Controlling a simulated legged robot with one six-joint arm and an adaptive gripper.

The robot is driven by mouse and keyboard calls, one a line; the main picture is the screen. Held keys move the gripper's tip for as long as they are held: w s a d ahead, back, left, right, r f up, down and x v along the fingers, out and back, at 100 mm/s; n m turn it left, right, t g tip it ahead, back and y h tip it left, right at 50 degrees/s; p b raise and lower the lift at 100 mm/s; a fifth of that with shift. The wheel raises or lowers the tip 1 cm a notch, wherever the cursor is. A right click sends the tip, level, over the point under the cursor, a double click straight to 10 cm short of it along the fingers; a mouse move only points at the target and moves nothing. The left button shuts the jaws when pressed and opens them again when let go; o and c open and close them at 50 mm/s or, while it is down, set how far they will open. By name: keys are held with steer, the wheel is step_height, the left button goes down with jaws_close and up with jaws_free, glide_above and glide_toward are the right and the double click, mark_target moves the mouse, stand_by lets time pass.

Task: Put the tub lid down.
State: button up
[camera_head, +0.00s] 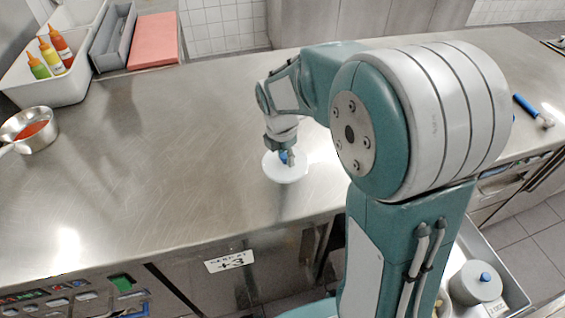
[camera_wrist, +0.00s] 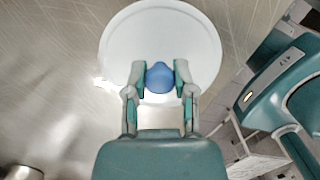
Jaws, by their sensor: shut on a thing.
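The tub lid (camera_head: 284,172) is a round white disc with a blue knob, at the middle of the steel counter near its front edge. It fills the upper middle of the wrist view (camera_wrist: 160,35). My gripper (camera_head: 287,157) is above the lid with its fingers pointing down. In the wrist view my gripper (camera_wrist: 160,80) has a finger on each side of the blue knob (camera_wrist: 160,76) and is shut on it. The lid looks level and is at or very close to the counter top; I cannot tell if it touches.
The steel counter (camera_head: 160,170) is bare around the lid. A saucepan with red sauce (camera_head: 33,130) stands at the left. A white bin with bottles (camera_head: 65,85), a grey tray (camera_head: 113,35) and a salmon-coloured board (camera_head: 153,40) are at back left. A lidded tub (camera_head: 475,285) sits low at right.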

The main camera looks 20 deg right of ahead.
mark_target(283, 164)
steer(key=shift+w+f, duration=0.45)
steer(key=shift+f, duration=0.1)
steer(key=shift+w+a+f, duration=0.1)
steer(key=shift+f, duration=0.8)
steer(key=shift+w+a+f, duration=0.1)
steer(key=shift+f, duration=0.75)
steer(key=shift+f, duration=0.1)
steer(key=o, duration=0.9)
steer(key=shift+o, duration=0.2)
